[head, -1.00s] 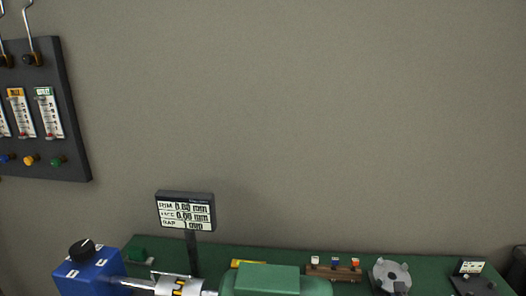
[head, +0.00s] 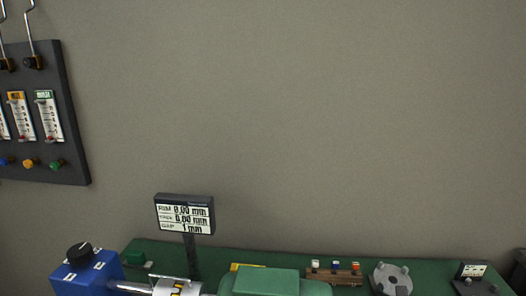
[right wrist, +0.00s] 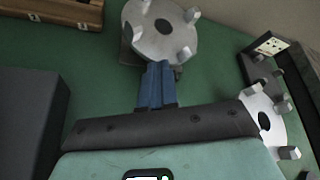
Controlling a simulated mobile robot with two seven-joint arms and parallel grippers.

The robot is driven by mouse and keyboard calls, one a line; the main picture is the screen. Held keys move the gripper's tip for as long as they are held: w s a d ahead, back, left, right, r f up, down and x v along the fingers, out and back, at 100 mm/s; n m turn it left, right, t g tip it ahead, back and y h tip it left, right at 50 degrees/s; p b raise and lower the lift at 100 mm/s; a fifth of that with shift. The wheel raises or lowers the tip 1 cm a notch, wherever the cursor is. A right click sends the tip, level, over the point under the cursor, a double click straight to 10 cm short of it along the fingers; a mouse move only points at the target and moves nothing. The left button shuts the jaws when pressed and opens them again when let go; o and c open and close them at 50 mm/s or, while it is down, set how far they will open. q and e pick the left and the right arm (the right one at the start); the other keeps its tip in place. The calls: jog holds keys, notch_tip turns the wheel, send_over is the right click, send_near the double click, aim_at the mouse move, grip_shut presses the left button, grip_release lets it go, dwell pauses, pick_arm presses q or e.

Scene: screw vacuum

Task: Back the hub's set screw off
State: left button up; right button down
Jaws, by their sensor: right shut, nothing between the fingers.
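My right gripper (right wrist: 155,62) shows in the right wrist view as two blue fingers shut together with nothing between them. Its tips end just in front of a grey lugged disc (right wrist: 147,40); I cannot tell whether they touch it. A second lugged disc (right wrist: 248,102) is at the right, partly hidden by my gripper's dark body. In the head view, a silver cylindrical part with yellow marks (head: 183,289), possibly the hub, is cut by the bottom edge between the blue box (head: 85,275) and the green housing (head: 268,280). No set screw can be made out. My left gripper is out of view.
A gauge display (head: 185,214) stands on a post behind the silver part. A wooden rack (head: 335,274) with coloured handles stands right of the green housing. A lugged disc (head: 393,279) and small black stand (head: 472,272) are farther right. A wall panel (head: 75,140) is at left.

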jog(key=shift+a+r, duration=0.2)
jog(key=shift+r, duration=0.15)
jog(key=shift+s+a+f+b, duration=0.1)
jog(key=shift+s+b, duration=0.6)
jog(key=shift+s, duration=0.85)
jog(key=shift+s+a+b, duration=0.1)
jog(key=shift+s+b, duration=0.55)
jog(key=shift+s, duration=0.9)
